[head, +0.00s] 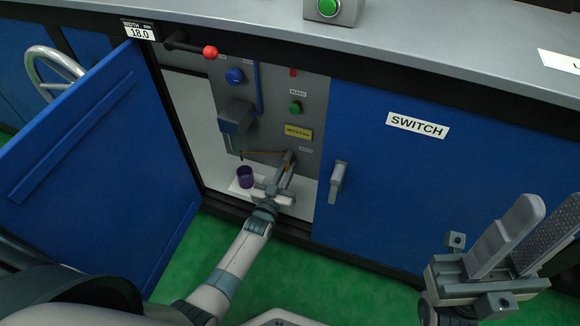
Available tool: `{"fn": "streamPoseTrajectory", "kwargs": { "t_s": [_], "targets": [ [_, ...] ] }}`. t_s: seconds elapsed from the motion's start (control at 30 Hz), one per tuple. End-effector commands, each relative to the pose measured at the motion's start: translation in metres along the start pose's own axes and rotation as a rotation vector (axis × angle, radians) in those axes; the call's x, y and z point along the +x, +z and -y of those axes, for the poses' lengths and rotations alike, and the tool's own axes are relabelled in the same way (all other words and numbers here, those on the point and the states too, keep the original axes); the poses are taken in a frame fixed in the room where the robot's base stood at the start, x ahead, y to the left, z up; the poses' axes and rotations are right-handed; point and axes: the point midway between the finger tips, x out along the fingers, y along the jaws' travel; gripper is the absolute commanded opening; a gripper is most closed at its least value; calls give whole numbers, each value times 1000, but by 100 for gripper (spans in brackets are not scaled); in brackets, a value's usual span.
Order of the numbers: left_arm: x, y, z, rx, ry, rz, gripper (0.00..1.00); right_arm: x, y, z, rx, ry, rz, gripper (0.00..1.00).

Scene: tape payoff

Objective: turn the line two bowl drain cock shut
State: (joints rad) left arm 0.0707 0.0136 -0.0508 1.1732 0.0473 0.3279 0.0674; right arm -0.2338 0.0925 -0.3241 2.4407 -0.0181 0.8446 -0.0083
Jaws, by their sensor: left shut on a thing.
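Inside the open cabinet, a thin brass-coloured lever (262,153), apparently the drain cock's handle, runs sideways below a grey box-shaped unit (235,118). My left gripper (287,160) reaches in from below and is shut at the lever's right end. Its fingers hide that end, and the cock's body cannot be made out. A purple cup (245,177) stands on the white cabinet floor below the lever, left of the gripper. My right gripper (548,208) is open and empty at the lower right, outside the cabinet, with its fingers pointing up.
A blue door (80,150) stands open on the left. A closed blue door marked SWITCH (417,180), with a grey handle (338,182), is on the right. The panel has a blue knob (235,76), a green button (295,108) and a yellow label (298,133). A red-tipped lever (210,52) sticks out above.

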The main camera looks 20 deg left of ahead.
Motion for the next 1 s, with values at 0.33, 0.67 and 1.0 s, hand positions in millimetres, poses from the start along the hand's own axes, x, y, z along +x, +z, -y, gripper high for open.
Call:
{"fn": "streamPoseTrajectory", "kwargs": {
  "t_s": [0.33, 0.67, 1.0],
  "targets": [
    [0, 1, 4, 107, 0, 2, 0, -4, 1, -1, -6, -5, 14, 31],
    [0, 1, 5, 114, 0, 2, 0, -5, 1, 0, -4, 0, 19, 31],
    [0, 0, 5, 112, 0, 1, 31, -2, -2, 0, -3, 1, 12, 31]
  ]
}}
